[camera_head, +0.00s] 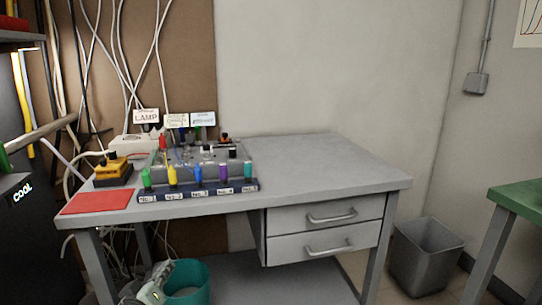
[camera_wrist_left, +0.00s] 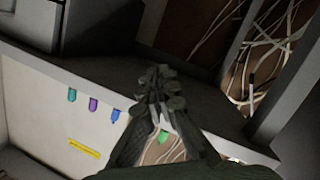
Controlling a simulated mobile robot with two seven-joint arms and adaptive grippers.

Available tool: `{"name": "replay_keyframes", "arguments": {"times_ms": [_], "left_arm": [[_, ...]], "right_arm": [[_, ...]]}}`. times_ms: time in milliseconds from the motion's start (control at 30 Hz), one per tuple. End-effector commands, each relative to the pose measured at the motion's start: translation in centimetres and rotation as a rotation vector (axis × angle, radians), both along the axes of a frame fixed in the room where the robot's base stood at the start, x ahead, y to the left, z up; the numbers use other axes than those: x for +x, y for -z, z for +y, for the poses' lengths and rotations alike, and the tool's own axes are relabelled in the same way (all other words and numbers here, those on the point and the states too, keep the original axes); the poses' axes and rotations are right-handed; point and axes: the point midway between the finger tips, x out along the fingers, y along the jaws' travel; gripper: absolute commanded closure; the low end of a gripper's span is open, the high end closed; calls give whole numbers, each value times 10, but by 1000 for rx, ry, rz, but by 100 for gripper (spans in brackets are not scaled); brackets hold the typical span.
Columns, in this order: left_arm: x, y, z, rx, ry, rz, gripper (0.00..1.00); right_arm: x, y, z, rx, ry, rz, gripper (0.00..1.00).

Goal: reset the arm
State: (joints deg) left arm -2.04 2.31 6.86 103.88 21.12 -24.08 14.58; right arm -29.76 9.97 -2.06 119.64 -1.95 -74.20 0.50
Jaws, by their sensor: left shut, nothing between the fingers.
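My left gripper (camera_head: 165,270) is low at the front left in the head view, below the tabletop and beside a teal bin. Its fingers are shut and empty; they also show in the middle of the left wrist view (camera_wrist_left: 160,85). Only the end of the arm is visible in the head view. My right gripper is in neither view.
A grey table (camera_head: 300,160) carries a dark rack (camera_head: 210,192) of several coloured tubes, a red mat (camera_head: 97,202) and a yellow-black device (camera_head: 114,171). The teal bin (camera_head: 199,272) stands under the table. A grey bin (camera_head: 424,255) is at right. Loose cables hang behind.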

Motion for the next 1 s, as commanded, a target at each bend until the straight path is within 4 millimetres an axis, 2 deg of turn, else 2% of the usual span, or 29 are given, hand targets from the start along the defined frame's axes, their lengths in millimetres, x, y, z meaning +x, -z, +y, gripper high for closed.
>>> {"name": "replay_keyframes", "arguments": {"times_ms": [33, 100, 167, 200, 333, 400, 500, 600, 700, 1000], "left_arm": [[-23, 34, -7, 73, 40, 109, 100], [-56, 76, -13, 171, 92, 254, 100], [-88, 109, -17, 250, 139, 377, 100], [-111, 130, -17, 302, 169, 460, 100], [-191, 183, -13, 457, 265, 712, 100], [-231, 201, -9, 525, 308, 830, 100], [-278, 218, -2, 599, 360, 963, 100], [-308, 225, 3, 643, 391, 1046, 100], [-321, 228, 6, 664, 404, 1085, 100], [-322, 228, 6, 665, 405, 1087, 100]], "right_arm": [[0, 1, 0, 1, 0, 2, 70], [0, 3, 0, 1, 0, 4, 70], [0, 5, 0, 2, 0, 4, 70], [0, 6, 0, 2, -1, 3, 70], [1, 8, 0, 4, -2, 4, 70], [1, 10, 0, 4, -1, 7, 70], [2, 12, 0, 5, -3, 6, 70], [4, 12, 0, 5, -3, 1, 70], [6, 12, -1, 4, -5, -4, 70], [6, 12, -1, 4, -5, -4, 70]]}}
